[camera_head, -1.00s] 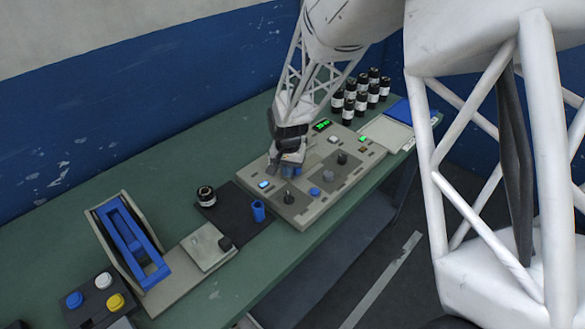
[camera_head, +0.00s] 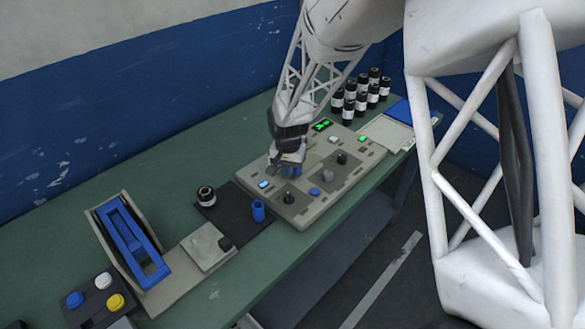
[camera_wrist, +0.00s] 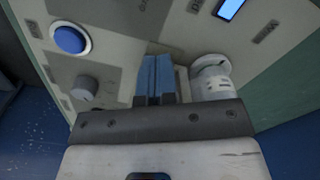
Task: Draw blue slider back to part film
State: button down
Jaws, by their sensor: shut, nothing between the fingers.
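A blue frame-shaped piece (camera_head: 133,240), the likeliest blue slider, sits in a beige angled stand (camera_head: 104,229) at the left of the bench in the head view. I see no film clearly. My gripper (camera_head: 290,172) is well to its right, low over the grey control panel (camera_head: 325,190). Its blue fingers (camera_wrist: 157,80) are together and empty in the wrist view. They are between a grey knob (camera_wrist: 84,87) and a pale cylindrical part (camera_wrist: 210,78). I cannot tell whether the fingertips touch the panel.
The panel has a blue button (camera_head: 314,191), dark knobs and lit displays. A dark mat (camera_head: 231,220) carries a black jar (camera_head: 206,195) and a blue cup (camera_head: 258,210). Several jars stand behind the panel. A box with coloured buttons (camera_head: 98,295) is at front left.

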jog(key=shift+w+d, duration=3.4)
jog(key=shift+s+a, duration=0.45)
jog(key=shift+r, duration=0.1)
notch_tip(320, 180, up, 8)
dwell(0.6)
